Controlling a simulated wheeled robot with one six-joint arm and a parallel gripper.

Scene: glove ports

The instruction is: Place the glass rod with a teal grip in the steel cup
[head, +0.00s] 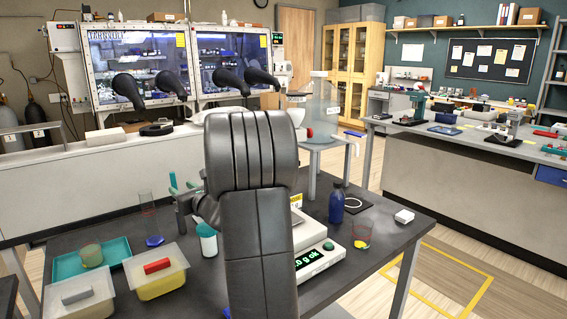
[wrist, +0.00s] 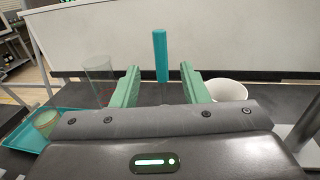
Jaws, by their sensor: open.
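The teal grip (wrist: 161,55) of the glass rod stands upright in the wrist view. Its thin shaft drops between the fingers of my gripper (wrist: 160,88), which is open, with a gap on each side. In the head view, a teal upright piece (head: 173,181) shows by my gripper (head: 184,194), left of my dark arm; it looks like the rod's grip. What holds the rod upright is hidden. I cannot make out the steel cup for certain. A pale round vessel (wrist: 228,90) stands just right of the right finger in the wrist view.
A clear glass cylinder (wrist: 100,78) stands left of the fingers. The teal tray (head: 66,266) and two lidded tubs (head: 158,285) are at the table's left.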

